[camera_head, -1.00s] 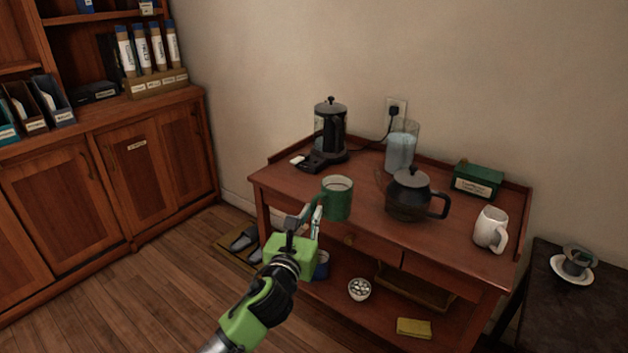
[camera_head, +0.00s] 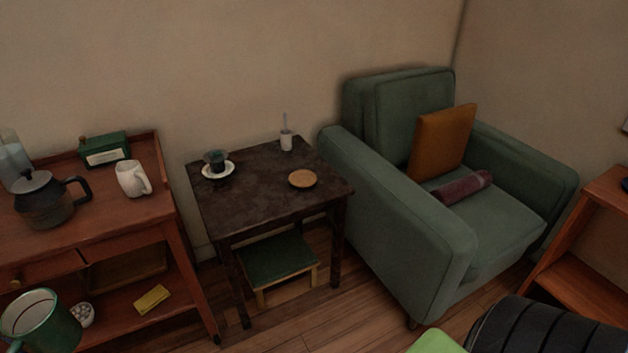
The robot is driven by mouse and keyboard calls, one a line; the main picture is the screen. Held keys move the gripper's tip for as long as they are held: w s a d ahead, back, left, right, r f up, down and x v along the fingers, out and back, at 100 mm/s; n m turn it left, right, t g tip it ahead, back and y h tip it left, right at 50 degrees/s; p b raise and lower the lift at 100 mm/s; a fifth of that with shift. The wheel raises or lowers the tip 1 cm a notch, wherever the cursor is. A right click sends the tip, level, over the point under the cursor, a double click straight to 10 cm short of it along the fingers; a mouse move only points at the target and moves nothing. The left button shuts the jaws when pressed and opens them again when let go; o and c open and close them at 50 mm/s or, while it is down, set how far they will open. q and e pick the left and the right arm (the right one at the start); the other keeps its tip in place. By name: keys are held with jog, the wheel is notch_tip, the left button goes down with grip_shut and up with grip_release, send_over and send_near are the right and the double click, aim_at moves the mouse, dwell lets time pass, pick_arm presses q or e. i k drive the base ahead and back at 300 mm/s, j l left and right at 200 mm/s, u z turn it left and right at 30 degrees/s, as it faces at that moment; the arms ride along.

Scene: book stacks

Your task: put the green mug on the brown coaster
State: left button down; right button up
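The green mug (camera_head: 48,322), with a pale inside, shows large at the bottom left corner of the head view. It hangs tilted in front of the red-brown cart, off its top, and the frame edge cuts it. My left gripper is out of frame; what holds the mug cannot be seen. The brown coaster (camera_head: 302,179) is a round, flat disc lying bare on the dark side table (camera_head: 262,200), near its right edge. The mug is well to the left of the coaster and nearer to me.
On the dark table are a cup on a white saucer (camera_head: 218,170) and a small white pot (camera_head: 286,141). A green stool (camera_head: 277,258) stands beneath. The cart (camera_head: 110,227) is left, with a white mug (camera_head: 132,179) and dark teapot (camera_head: 46,203). A green armchair (camera_head: 400,190) adjoins right.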

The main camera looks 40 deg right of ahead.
aim_at(297, 179)
jog(key=i+z, duration=0.15)
jog(key=z, duration=1.7)
jog(key=i+j+z, duration=0.1)
jog(key=j, duration=0.25)
jog(key=i+j, duration=0.15)
jog(key=j, duration=0.25)
jog(key=i+j+z, duration=0.15)
jog(key=j, duration=0.2)
jog(key=k, duration=0.05)
